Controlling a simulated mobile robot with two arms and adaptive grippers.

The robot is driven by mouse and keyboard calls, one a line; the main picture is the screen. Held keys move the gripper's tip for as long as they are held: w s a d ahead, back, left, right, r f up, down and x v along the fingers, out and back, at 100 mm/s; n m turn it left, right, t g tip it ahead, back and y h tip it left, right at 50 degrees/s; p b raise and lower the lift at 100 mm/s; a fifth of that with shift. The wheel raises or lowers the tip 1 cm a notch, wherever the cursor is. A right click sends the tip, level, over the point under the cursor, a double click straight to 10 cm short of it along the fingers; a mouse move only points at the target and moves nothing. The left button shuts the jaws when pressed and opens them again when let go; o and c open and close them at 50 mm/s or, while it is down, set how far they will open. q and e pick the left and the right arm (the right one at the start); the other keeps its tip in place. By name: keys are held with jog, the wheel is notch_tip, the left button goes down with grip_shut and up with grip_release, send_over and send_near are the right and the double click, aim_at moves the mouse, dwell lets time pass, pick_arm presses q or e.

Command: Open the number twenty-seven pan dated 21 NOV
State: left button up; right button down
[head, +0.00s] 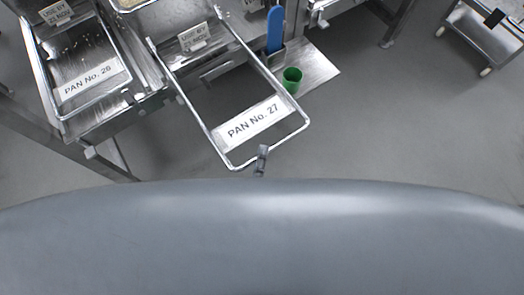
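The metal frame marked PAN No. 27 (255,121) juts out from the steel counter at upper centre, tilted toward me. A small USE BY tag (193,38) stands behind it; its date is too small to read surely. The rest of that gripper is hidden behind my own grey body. My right gripper does not show.
PAN No. 26 (91,84) lies to the left with its own USE BY tag (56,14). A blue-handled tool (275,30) and a green cup (292,80) are just right of the 27 frame. A cart (487,35) stands at far right; the floor between is clear.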

pick_arm(q)
jog(key=v, duration=1.1)
jog(key=shift+w, duration=0.1)
jog(key=a+f+m+g, duration=0.2)
jog(key=f+m+g, duration=0.15)
jog(key=f, duration=0.55)
jog(key=s+a+f+m+g, duration=0.1)
jog(key=a+f+m+g, duration=0.2)
jog(key=f, duration=0.6)
jog(key=a+f+m+g, duration=0.25)
jog(key=f+m, duration=0.25)
jog(key=f, duration=0.3)
jog(key=s+a+f+m+g+y, duration=0.3)
jog(key=s+a+f+m+g, duration=0.2)
jog(key=s+a+f+g, duration=0.4)
jog(key=s+a+f, duration=0.3)
jog(key=a+f, duration=0.1)
jog(key=a, duration=0.1)
jog(key=shift+f+y, duration=0.3)
jog(key=shift+y, duration=0.1)
